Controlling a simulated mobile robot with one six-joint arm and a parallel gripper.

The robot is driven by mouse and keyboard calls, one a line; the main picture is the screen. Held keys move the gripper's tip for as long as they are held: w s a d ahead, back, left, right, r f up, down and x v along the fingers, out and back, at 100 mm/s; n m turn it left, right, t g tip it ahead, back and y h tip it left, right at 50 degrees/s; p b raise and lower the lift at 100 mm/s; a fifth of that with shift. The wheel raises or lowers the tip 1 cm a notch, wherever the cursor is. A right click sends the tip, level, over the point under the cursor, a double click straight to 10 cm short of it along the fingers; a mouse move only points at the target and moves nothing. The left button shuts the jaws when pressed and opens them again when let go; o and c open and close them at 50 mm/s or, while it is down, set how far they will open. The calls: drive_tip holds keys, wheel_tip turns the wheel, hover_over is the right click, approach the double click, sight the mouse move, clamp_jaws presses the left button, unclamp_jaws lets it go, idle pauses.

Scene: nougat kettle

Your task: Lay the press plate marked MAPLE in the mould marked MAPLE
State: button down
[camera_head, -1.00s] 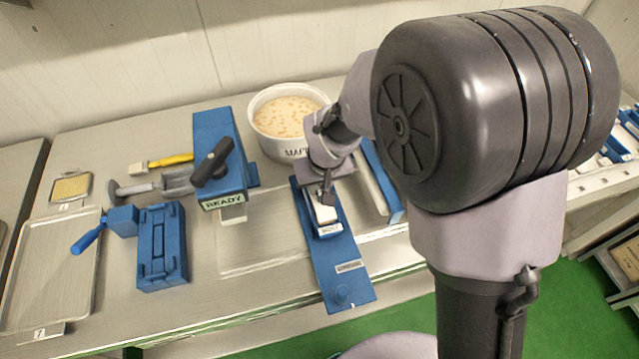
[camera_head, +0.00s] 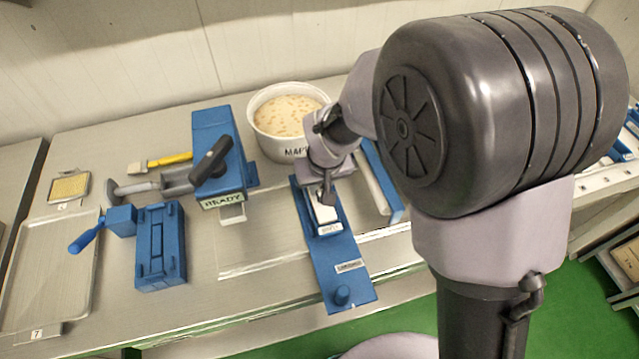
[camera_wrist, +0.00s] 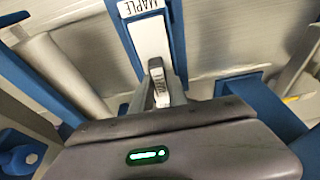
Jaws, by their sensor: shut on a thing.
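The white press plate (camera_head: 326,214) is under my gripper (camera_head: 327,197), which is shut on it. In the wrist view my gripper (camera_wrist: 160,88) grips a small upright piece with lettering too blurred to read, and the white plate (camera_wrist: 150,38) stretches away from it. The plate lies within the outline of a blue mould (camera_head: 305,212), at the far end of a long blue board. The mould's label MAPLE (camera_wrist: 141,7) shows at the plate's end, and in the head view as a small label (camera_head: 330,229). I cannot tell whether the plate rests on the mould floor.
A white kettle (camera_head: 290,148) of nougat stands behind.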

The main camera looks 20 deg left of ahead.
drive_tip(key=shift+f, duration=0.3)
drive_tip(key=shift+f+b, duration=0.25)
drive_tip(key=shift+b, duration=0.3)
drive_tip(key=shift+r, duration=0.1)
drive_tip(key=c, duration=1.2)
unclamp_jaws()
drive_tip(key=shift+o, duration=0.4)
drive_tip(key=o, duration=0.3)
